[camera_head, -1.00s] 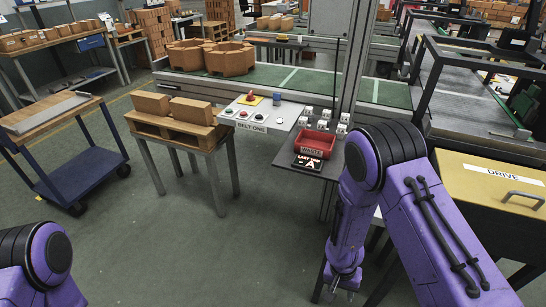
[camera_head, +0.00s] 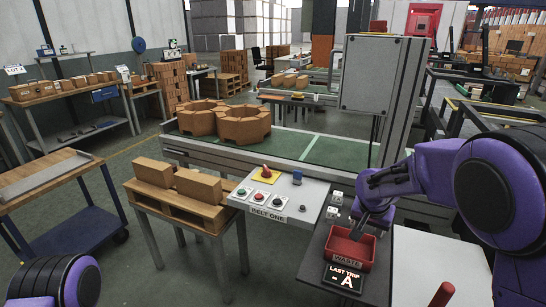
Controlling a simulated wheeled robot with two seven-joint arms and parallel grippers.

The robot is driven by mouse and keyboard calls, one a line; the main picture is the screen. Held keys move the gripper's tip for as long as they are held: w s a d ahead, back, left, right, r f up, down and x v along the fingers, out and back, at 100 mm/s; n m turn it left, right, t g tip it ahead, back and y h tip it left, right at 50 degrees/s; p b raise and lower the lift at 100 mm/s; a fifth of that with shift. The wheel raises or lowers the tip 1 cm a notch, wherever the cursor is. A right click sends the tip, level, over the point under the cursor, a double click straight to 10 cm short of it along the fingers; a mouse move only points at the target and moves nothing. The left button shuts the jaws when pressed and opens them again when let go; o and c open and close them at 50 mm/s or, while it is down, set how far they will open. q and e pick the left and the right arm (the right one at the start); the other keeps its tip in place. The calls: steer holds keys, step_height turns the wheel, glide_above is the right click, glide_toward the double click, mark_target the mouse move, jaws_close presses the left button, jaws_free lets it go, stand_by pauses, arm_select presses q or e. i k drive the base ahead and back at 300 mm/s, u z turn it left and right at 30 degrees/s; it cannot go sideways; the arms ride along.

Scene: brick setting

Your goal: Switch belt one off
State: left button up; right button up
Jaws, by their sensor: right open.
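The BELT ONE panel (camera_head: 285,191) is a light sloped box in front of the green belt (camera_head: 330,150). Its front row has a green button (camera_head: 242,191), a red button (camera_head: 258,196), another button (camera_head: 276,201) and a dark knob (camera_head: 302,208). Behind them are a red handle (camera_head: 266,171) on a yellow plate and a blue part (camera_head: 297,177). My right gripper (camera_head: 366,232) is open, right of the panel, pointing down at the red WASTE bin (camera_head: 340,246); I cannot tell whether it touches the bin. My left gripper is out of view; only a left arm link shows.
Brown blocks lie on a pallet (camera_head: 170,204) left of the panel. Small white switch boxes (camera_head: 334,205) stand between panel and bin. A LAST TRIP display (camera_head: 344,278) lies before the bin. A grey cabinet (camera_head: 378,75) rises behind.

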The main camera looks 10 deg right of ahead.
mark_target(266, 173)
steer(key=u, duration=0.25)
steer(key=i, duration=1.35)
steer(key=u, duration=0.35)
